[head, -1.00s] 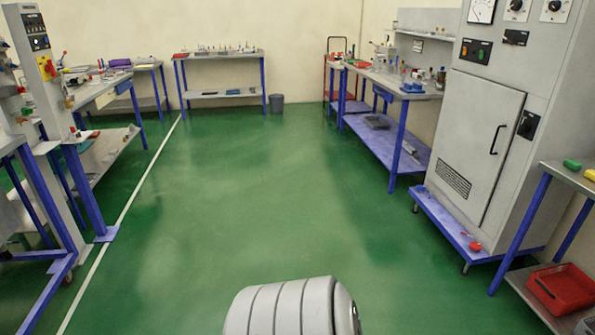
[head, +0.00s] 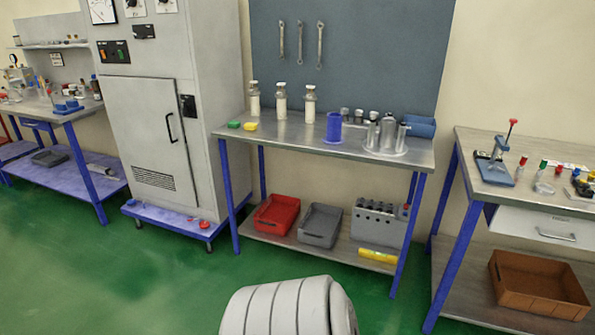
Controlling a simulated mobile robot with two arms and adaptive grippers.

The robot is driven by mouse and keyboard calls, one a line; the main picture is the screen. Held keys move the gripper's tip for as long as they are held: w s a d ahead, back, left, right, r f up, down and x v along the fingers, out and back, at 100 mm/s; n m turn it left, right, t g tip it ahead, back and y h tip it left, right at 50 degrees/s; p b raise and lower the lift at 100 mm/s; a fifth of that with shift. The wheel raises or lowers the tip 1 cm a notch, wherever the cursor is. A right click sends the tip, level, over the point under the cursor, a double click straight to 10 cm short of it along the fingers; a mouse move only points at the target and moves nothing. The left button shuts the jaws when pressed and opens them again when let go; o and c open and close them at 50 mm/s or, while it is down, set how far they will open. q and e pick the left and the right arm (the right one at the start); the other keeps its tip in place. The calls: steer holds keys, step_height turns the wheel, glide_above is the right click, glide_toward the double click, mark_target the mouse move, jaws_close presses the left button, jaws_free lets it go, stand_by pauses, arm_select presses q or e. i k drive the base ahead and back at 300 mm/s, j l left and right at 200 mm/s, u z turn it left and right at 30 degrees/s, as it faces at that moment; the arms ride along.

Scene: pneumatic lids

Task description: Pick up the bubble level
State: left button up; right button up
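A yellow bar (head: 378,256) lies on the lower shelf of the workbench with blue legs, near its right front edge. It looks like the bubble level, but it is too small for me to make out a vial. It lies in front of a grey box with several knobs or holes (head: 379,222). Neither of my grippers is in view.
The bench top (head: 290,137) holds white bottles, a blue cylinder (head: 334,127) and metal cylinders. A red bin (head: 277,215) and a grey bin (head: 320,226) share the lower shelf. A grey cabinet (head: 143,120) stands left, another bench right. Green floor (head: 130,280) in front is clear.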

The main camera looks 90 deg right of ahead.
mark_target(381, 257)
steer(key=z, duration=3.75)
steer(key=i+j+z, duration=0.3)
steer(key=z, duration=0.15)
steer(key=i+j+z, duration=0.25)
steer(key=j+z, duration=0.15)
steer(key=i+j+z, duration=0.15)
steer(key=j+z, duration=0.3)
